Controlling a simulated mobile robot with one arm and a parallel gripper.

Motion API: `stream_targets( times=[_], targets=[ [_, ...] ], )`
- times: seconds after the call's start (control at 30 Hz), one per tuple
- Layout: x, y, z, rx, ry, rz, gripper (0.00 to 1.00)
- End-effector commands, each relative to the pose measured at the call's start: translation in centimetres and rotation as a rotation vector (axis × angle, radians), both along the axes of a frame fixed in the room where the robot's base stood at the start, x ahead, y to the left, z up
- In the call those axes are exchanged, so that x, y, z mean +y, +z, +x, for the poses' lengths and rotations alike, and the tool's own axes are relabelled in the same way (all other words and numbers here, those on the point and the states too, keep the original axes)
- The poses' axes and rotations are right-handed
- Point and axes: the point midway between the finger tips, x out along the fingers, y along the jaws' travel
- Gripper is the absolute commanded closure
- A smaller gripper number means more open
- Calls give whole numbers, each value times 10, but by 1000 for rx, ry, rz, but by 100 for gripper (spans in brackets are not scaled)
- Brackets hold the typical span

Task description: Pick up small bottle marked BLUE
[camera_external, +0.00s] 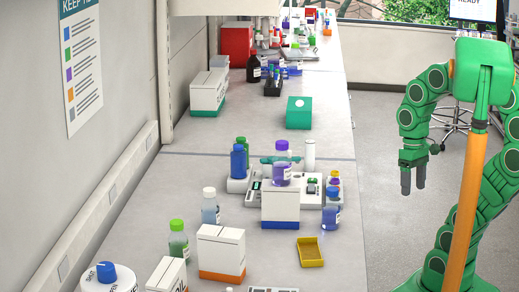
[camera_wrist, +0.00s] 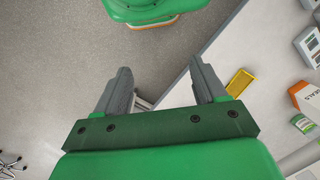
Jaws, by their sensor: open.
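Several small bottles stand on the bench, and no label is readable as BLUE. A blue-capped bottle with blue liquid (camera_external: 332,213) stands right of the white box with a blue base (camera_external: 280,211). A solid blue bottle (camera_external: 238,163) stands further back on the left, beside a green-capped one. My gripper (camera_external: 412,188) is open and empty, off the bench's right side above the floor. In the wrist view my gripper (camera_wrist: 160,75) has wide-apart fingers with only floor and bench edge beyond.
A yellow tray (camera_external: 310,252) lies near the bench's right edge; it also shows in the wrist view (camera_wrist: 240,83). An orange-based white box (camera_external: 221,251), a clear white-capped bottle (camera_external: 210,207) and a green-capped bottle (camera_external: 178,240) stand front left. A green box (camera_external: 299,113) stands further back.

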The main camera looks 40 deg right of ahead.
Motion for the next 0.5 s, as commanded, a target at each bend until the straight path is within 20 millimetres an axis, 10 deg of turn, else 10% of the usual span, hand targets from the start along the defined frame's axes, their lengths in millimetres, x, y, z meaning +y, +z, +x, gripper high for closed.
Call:
stream_targets(
  times=[0.5],
  targets=[
    [24, -20, 31, 159, -285, 150, 29]
  ],
)
